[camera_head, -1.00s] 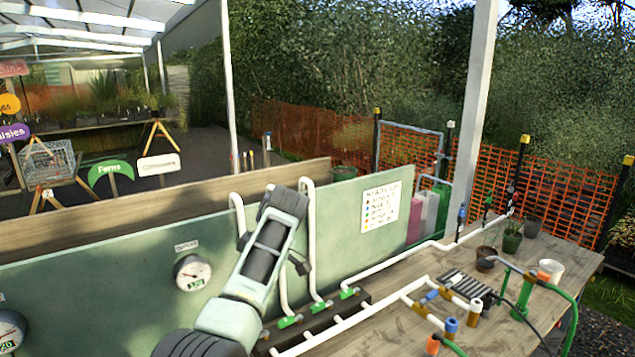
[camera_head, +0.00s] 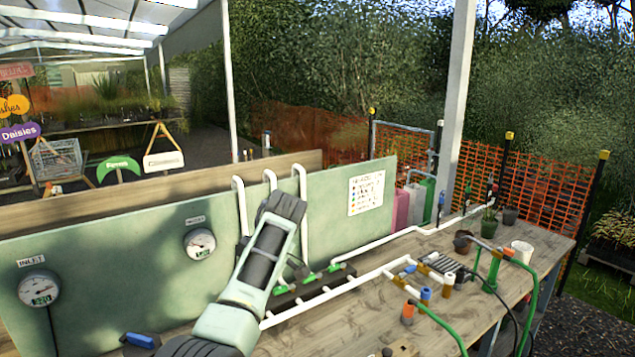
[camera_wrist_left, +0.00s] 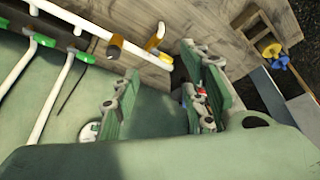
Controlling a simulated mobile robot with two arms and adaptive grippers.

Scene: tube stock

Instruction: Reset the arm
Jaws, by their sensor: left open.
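My left arm (camera_head: 262,262) reaches up from the bottom of the head view, in front of the green panel and white pipes. Its gripper is mostly hidden behind the arm there. In the left wrist view my left gripper (camera_wrist_left: 160,104) shows two green fingers spread apart, with nothing clearly held between them. A small red and white item (camera_wrist_left: 200,92) shows by the right finger; I cannot tell what it is. My right gripper is in neither view.
A wooden bench (camera_head: 335,322) carries white pipes, green valves and pots. A green panel (camera_head: 125,262) with two gauges (camera_head: 200,243) stands along its back. A blue-handled item (camera_head: 140,340) lies near the front left. Orange mesh fencing (camera_head: 530,195) stands behind.

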